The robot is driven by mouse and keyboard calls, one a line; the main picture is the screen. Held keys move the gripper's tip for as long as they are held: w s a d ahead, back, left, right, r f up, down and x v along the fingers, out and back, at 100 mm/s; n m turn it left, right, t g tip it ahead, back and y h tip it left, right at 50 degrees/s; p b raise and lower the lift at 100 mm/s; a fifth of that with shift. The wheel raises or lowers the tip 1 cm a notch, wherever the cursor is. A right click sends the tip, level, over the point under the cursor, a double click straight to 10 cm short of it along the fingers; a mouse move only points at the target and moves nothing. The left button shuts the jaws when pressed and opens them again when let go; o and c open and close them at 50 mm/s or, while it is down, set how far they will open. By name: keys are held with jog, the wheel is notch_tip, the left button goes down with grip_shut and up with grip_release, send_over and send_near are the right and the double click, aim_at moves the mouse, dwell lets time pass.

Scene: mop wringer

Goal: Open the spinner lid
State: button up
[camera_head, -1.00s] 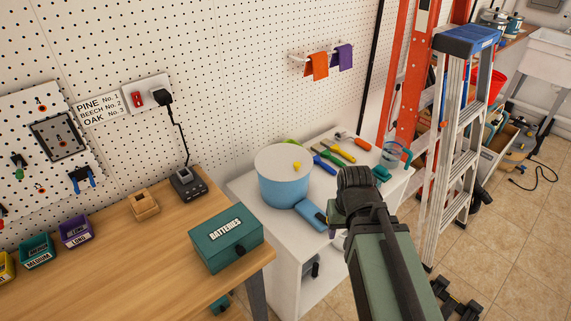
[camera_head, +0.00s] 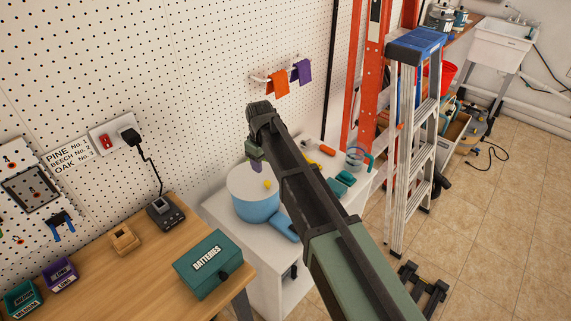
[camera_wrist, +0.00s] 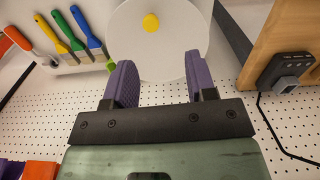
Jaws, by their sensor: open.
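The spinner is a light blue tub (camera_head: 256,209) with a flat white lid (camera_head: 243,184) and a small yellow knob (camera_head: 268,184) on top. The lid sits closed on the tub. My gripper (camera_head: 257,165) is above the lid in the head view, and my arm hides part of the tub's right side. In the wrist view, my two purple fingers (camera_wrist: 160,80) are spread apart and empty. The white lid also shows there (camera_wrist: 176,50), with the yellow knob (camera_wrist: 151,23) beyond the fingertips, roughly in line with the gap between them.
The spinner stands on a white cabinet (camera_head: 222,212) against the pegboard. Colourful scrapers (camera_wrist: 72,35) lie nearby. The green batteries box (camera_head: 208,264) is on the wooden bench to the left. A stepladder (camera_head: 412,140) stands at right.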

aim_at(267, 182)
jog(key=shift+w+d+f+n+b, duration=0.3)
jog(key=shift+w+f+n+b, duration=0.3)
jog(key=shift+n, duration=0.6)
notch_tip(267, 182, down, 10)
jog(key=b, duration=1)
jog(key=shift+f, duration=0.2)
jog(key=shift+r, duration=0.1)
grip_shut()
